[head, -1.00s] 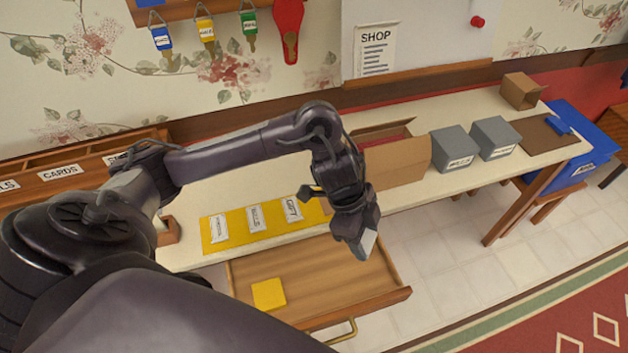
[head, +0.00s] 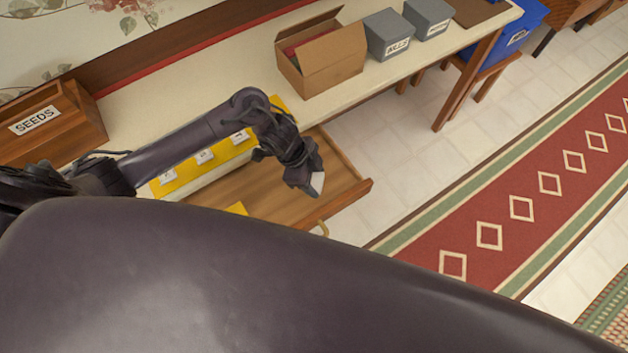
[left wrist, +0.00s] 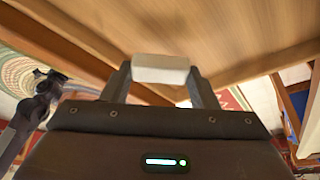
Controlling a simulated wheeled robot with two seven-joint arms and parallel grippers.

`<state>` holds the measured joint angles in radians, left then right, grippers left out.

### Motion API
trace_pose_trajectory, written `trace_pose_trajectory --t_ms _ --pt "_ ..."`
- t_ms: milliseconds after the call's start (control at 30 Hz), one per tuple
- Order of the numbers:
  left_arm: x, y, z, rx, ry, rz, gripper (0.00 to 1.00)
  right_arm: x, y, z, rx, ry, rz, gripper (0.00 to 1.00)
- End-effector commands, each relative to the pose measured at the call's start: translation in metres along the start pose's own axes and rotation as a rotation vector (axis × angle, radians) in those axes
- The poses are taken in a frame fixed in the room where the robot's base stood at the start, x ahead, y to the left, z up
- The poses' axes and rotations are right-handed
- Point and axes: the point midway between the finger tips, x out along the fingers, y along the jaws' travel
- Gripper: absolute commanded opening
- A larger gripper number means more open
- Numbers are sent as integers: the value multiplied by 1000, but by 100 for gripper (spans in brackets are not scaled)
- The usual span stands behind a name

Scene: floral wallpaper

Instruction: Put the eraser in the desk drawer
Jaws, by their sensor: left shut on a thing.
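My left gripper (head: 309,184) is shut on the white eraser (head: 317,183). The eraser (left wrist: 160,69) shows between the two fingers in the left wrist view. In the head view the gripper is over the open desk drawer (head: 345,187), towards its right end. The drawer's wooden bottom (left wrist: 220,35) fills the upper part of the left wrist view. A yellow item (head: 237,208) lies in the drawer, mostly hidden by my arm. My right gripper does not show in the head view.
On the desk (head: 150,110) are a yellow mat (head: 235,148) with labelled items, an open cardboard box (head: 330,58) and grey boxes (head: 388,34). A wooden SEEDS box (head: 55,125) stands at the left. Tiled floor (head: 400,150) and a red rug lie beyond the drawer.

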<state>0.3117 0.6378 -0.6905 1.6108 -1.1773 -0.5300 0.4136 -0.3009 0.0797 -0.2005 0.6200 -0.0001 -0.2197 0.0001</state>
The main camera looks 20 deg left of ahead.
Motion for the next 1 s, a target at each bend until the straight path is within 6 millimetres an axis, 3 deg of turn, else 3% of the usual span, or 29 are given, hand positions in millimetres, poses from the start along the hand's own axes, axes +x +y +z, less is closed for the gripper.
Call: trace_pose_trajectory --t_ms 167,567,600,767,1000 --pt "23 1 9 -2 1 2 32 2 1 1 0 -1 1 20" --pt "28 0 11 0 1 1 32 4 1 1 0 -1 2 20" --pt "28 0 11 0 1 1 55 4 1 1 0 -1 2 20" --pt "27 0 11 0 1 1 75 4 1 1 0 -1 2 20" --pt "27 0 11 0 1 0 75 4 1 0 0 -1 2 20"
